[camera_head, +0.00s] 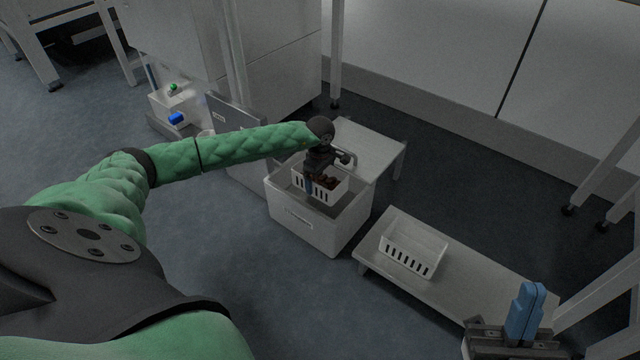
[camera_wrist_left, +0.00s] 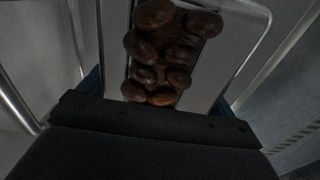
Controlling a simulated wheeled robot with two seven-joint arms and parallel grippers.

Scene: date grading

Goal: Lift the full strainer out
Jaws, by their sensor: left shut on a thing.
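The white slotted strainer (camera_head: 328,194) holds several brown dates and is at the mouth of the white box (camera_head: 304,226). I cannot tell how far it is raised from the box floor. My left gripper (camera_head: 311,184) is shut on the strainer's near left wall, coming from above. In the left wrist view the dates (camera_wrist_left: 162,50) lie in a pile beyond the dark gripper body, which hides the grasp. My right gripper (camera_head: 526,312), with blue fingers pressed together, is at the lower right, empty and away from the box.
An empty white slotted basket (camera_head: 413,248) stands on a low bench (camera_head: 465,283) to the right. A low table (camera_head: 372,147) is behind the box. A white bin (camera_head: 171,108) with green and blue items stands at the left back.

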